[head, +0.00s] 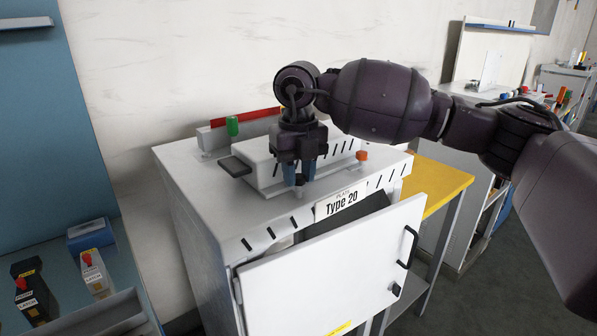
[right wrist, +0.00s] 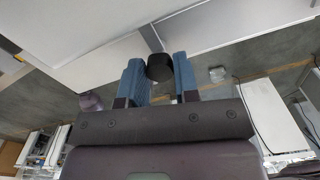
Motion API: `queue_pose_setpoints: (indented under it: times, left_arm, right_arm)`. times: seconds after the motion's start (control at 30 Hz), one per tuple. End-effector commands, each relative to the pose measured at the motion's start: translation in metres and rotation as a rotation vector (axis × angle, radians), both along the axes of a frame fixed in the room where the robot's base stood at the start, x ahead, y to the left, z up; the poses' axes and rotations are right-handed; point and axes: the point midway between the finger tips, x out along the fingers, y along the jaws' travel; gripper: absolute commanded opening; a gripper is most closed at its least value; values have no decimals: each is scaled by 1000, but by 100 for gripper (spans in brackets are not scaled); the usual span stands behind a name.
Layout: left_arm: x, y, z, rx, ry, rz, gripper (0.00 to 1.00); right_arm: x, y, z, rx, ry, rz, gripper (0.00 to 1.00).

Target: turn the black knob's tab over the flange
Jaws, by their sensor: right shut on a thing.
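The black knob (right wrist: 160,66) shows in the right wrist view between the two blue fingers of my right gripper (right wrist: 159,78). In the head view my right gripper (head: 299,174) points down at the front edge of the raised white housing on the cabinet top. Its fingers are shut on the black knob (head: 300,180), which is mostly hidden by them. The "Type 20" plate label (head: 341,202) is just right of the fingers. I cannot make out the knob's tab or its place relative to the flange. My left gripper is not in view.
The white cabinet's door (head: 330,270) hangs open in front, with a black handle (head: 408,246). On the cabinet top are a green cylinder (head: 232,126), a red bar (head: 250,117) and an orange block (head: 361,155). A yellow-topped table (head: 438,188) stands to the right.

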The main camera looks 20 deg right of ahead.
Motion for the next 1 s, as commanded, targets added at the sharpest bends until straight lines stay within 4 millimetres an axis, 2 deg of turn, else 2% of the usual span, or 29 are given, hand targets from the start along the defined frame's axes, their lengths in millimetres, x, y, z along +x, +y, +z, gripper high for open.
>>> queue_pose_setpoints:
  times: [0.57, 0.6, 0.77, 1.0]
  left_arm:
    - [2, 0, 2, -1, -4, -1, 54]
    - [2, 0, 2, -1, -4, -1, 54]
    - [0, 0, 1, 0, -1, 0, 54]
    - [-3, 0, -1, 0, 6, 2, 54]
  right_arm:
    - [1, 0, 4, 2, -8, -39, 5]
    - [1, 0, 4, 2, -8, -38, 30]
    - [1, 0, 3, 2, -6, -37, 54]
    - [1, 0, 1, 1, -3, -36, 54]
